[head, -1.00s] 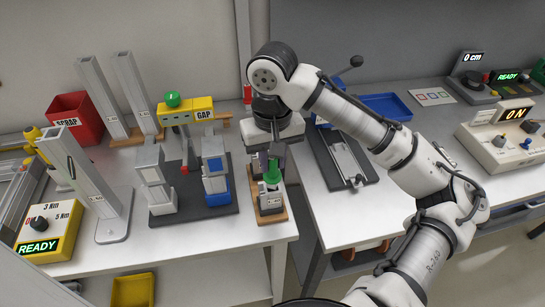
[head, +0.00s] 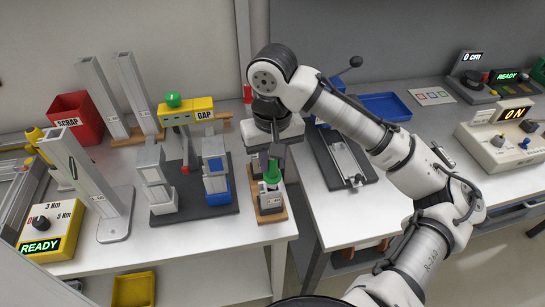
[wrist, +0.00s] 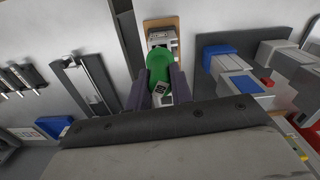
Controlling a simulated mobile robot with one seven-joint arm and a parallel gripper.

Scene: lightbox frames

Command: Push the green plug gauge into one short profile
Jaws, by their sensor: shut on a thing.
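The green plug gauge (head: 272,177) is upright at a small stand with a wooden base (head: 281,216), near the front right of the left table. My gripper (head: 273,163) is above the stand, pointing down, with its fingers shut on the gauge. In the wrist view, the green gauge (wrist: 162,66) shows between the two dark fingers. The gauge's lower end is hidden, so I cannot tell how it sits in the stand. Short grey profile pieces (head: 152,170) stand on the dark mat (head: 190,215) to the left, by a blue block (head: 216,190).
A yellow GAP fixture (head: 187,112) stands behind the mat. Tall grey profiles (head: 101,95) stand at the back left, near a red SCRAP bin (head: 78,117). A dark plate with a metal rail (head: 345,160) lies on the right table.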

